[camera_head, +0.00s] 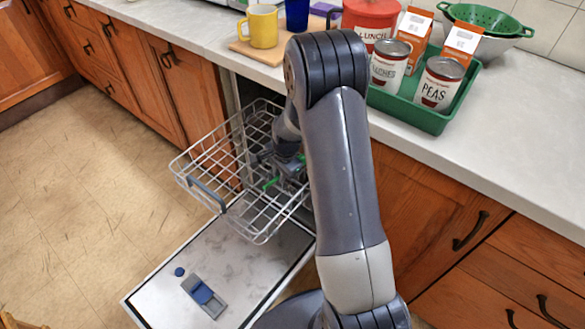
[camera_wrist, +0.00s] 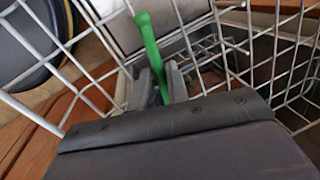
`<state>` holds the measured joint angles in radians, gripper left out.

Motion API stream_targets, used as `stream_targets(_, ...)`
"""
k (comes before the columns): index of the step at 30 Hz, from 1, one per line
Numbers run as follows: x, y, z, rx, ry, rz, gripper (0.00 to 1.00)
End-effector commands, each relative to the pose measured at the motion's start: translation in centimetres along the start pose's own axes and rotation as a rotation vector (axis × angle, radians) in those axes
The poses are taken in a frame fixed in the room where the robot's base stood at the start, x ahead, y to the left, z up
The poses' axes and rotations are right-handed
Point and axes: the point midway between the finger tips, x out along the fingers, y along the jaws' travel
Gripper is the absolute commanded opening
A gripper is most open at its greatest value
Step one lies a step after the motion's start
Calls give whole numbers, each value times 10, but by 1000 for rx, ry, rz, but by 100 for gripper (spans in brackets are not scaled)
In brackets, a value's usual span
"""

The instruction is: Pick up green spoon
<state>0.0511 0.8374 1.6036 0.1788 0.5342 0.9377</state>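The green spoon (camera_wrist: 151,42) shows in the wrist view as a green handle with a rounded end, slanting down between my fingers. My gripper (camera_wrist: 161,78) has one finger on each side of the handle, close against it, and looks shut on it. The lower end of the spoon is hidden by the gripper body. In the head view my gripper (camera_head: 285,170) is low inside the wire dishwasher rack, mostly hidden by my arm. Small green parts of the spoon (camera_head: 271,183) show beside it.
The wire rack (camera_head: 215,196) surrounds my gripper closely on its sides. The open dishwasher door (camera_head: 245,270) lies below, with a blue-and-grey dispenser (camera_head: 204,295). The counter (camera_head: 510,130) above holds a green tray (camera_head: 415,115) of cans and cartons, a yellow mug (camera_head: 262,27) and a colander (camera_head: 485,28).

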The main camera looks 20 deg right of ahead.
Motion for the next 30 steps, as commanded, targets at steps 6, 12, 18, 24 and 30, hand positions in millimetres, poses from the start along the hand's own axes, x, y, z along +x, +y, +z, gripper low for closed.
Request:
stream_targets(6,0,0,0,0,0,0,14)
stream_targets(12,0,0,0,0,0,0,0)
stream_targets(18,0,0,0,0,0,0,0)
stream_targets(24,-2,-1,0,0,0,0,0)
stream_targets(30,-16,-7,2,0,1,-2,0)
